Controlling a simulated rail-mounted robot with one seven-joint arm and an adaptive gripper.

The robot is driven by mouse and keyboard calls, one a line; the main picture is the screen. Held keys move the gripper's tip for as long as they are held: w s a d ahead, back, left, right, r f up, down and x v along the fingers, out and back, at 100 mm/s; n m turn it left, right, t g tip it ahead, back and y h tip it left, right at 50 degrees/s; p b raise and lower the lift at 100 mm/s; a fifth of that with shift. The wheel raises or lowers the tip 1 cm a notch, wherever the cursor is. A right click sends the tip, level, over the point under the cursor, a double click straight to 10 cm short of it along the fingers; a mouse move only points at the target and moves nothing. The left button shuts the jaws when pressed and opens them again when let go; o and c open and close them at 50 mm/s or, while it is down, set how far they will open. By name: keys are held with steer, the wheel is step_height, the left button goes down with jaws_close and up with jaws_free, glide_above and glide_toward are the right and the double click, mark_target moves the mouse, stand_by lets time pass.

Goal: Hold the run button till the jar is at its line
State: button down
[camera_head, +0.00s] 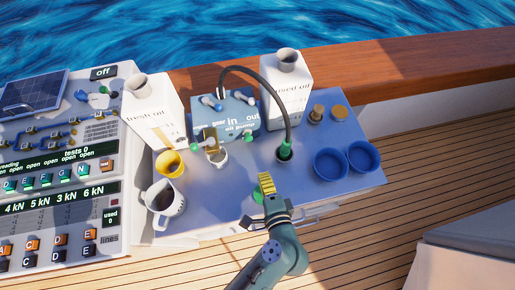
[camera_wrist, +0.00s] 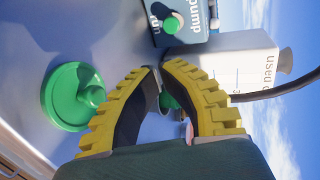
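The green run button (camera_wrist: 172,23) is on the blue oil pump box, with the word "run" beside it, at the top of the wrist view. The oil pump (camera_head: 232,112) stands between two white cartons in the head view. My gripper (camera_head: 265,178) is over the front of the table, in front of the pump and apart from it. Its yellow fingers come together at the tips in the wrist view (camera_wrist: 161,69), with nothing held. A small pale vessel (camera_head: 218,158) stands below the pump's front. I cannot tell whether it is the jar, and no fill line is readable.
A dark hose (camera_head: 272,92) arches from the pump to a green fitting (camera_head: 284,153). A green knobbed disc (camera_wrist: 70,97) is near my fingers. A yellow cup (camera_head: 170,165), a white pitcher (camera_head: 165,203) and blue bowls (camera_head: 331,164) stand around. The "used oil" carton (camera_head: 286,88) is behind.

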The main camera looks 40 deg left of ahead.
mark_target(248, 136)
steer(key=x, duration=0.4)
steer(key=b+x, duration=0.1)
steer(key=x, duration=0.4)
steer(key=r+b+x, duration=0.1)
steer(key=x, duration=0.3)
steer(key=shift+w+a, duration=0.1)
steer(key=shift+a, duration=0.25)
steer(key=shift+w, duration=0.15)
